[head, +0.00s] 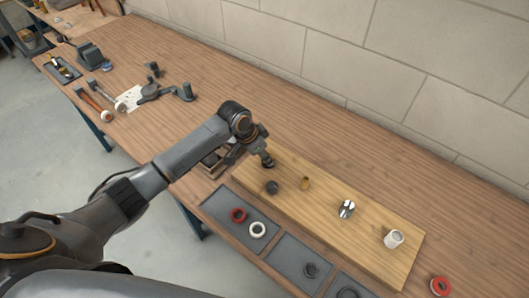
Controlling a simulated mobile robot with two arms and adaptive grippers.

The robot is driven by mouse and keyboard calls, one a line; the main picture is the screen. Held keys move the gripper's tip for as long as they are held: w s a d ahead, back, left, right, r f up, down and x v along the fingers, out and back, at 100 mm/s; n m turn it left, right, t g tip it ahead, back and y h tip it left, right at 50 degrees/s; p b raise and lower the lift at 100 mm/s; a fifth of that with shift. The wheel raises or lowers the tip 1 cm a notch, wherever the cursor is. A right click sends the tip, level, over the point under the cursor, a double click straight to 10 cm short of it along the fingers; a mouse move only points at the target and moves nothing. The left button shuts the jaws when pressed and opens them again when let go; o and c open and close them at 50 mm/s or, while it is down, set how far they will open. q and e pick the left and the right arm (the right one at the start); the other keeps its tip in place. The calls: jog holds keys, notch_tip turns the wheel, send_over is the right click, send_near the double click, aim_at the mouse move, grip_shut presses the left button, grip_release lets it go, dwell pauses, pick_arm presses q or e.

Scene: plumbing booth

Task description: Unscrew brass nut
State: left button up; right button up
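A wooden board (330,221) lies on the workbench with several fittings standing on it. A small brass-coloured fitting (305,183) stands near the board's left part; I cannot tell whether it is the nut or a stub. My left gripper (267,161) points down over the board's far left end, left of the brass fitting and apart from it. Something dark sits at its fingertips, and I cannot tell whether the fingers are closed on it. A dark round fitting (271,187) stands just in front of the gripper. My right gripper is not in view.
A chrome fitting (347,209) and a white fitting (394,239) stand farther right on the board. Dark trays hold a red ring (238,215), a white ring (257,229) and black rings. Another red ring (440,286) lies at right. Tools lie at the bench's far left.

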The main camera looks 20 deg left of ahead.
pick_arm(q)
jog(key=shift+s+d+r+n+t+y+p, duration=0.1)
jog(key=shift+n+t+y+p, duration=0.15)
jog(key=shift+n+p, duration=0.7)
jog(key=shift+d+r+n+t+y+p, duration=0.2)
jog(key=shift+n+p, duration=0.45)
jog(key=shift+p, duration=0.55)
jog(key=shift+a+f+n+y+p, duration=0.15)
jog(key=shift+n+y+p, duration=0.1)
jog(key=shift+n+p, duration=0.35)
